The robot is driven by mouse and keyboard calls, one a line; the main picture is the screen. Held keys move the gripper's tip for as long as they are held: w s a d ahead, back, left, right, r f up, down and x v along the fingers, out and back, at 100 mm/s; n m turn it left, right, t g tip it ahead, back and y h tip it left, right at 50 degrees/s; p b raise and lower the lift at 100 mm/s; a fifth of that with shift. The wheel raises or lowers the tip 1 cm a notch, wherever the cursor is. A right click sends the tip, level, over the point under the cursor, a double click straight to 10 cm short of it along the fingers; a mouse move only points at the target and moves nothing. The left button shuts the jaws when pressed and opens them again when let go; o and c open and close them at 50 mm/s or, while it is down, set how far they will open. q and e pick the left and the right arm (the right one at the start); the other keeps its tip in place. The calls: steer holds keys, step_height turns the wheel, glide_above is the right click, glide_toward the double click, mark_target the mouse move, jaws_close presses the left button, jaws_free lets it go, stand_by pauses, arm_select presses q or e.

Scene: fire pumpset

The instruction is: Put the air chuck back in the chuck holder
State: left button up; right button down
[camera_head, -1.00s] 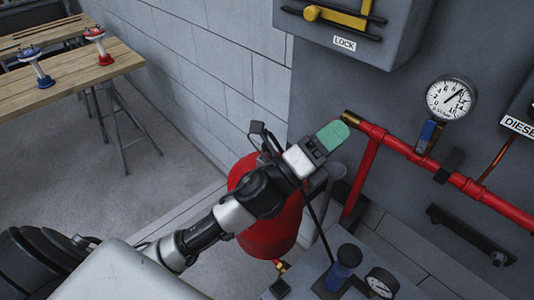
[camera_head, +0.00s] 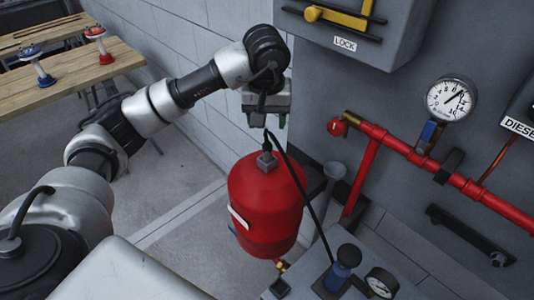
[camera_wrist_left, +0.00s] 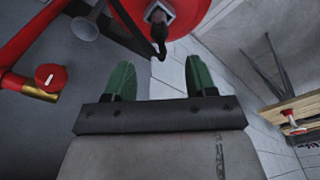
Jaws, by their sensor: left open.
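The air chuck (camera_head: 267,146) appears to be the small dark piece standing on the grey square fitting at the top of the red tank (camera_head: 255,205), with a black hose running from it. The chuck also shows in the left wrist view (camera_wrist_left: 159,32), just beyond my fingers. My left gripper (camera_head: 267,122) points down above the tank top, open, its green fingertips apart with nothing between them; it also shows in the left wrist view (camera_wrist_left: 160,80). A grey funnel-shaped cup (camera_head: 334,171) by the wall may be the chuck holder; I cannot tell for sure. My right gripper is not in view.
A red pipe (camera_head: 410,152) with a red round cap (camera_head: 337,126) runs along the wall right of my gripper. A pressure gauge (camera_head: 451,99) and a grey lock box (camera_head: 355,30) are above. A wooden table (camera_head: 65,75) is at the left.

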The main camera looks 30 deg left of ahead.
mark_target(267, 145)
arm_select(q)
steer(key=f, duration=0.1)
steer(key=f+p, duration=0.1)
steer(key=f, duration=0.3)
steer(key=shift+w+a+f, duration=0.15)
steer(key=shift+w, duration=0.1)
steer(key=shift+f+p, duration=0.3)
steer(key=shift+p, duration=0.15)
step_height(267, 145, down, 4)
steer(key=shift+r+p, duration=0.2)
steer(key=shift+p, duration=0.7)
steer(key=shift+w+f, duration=0.15)
steer(key=shift+f, duration=0.35)
jaws_close()
steer(key=shift+r, duration=0.15)
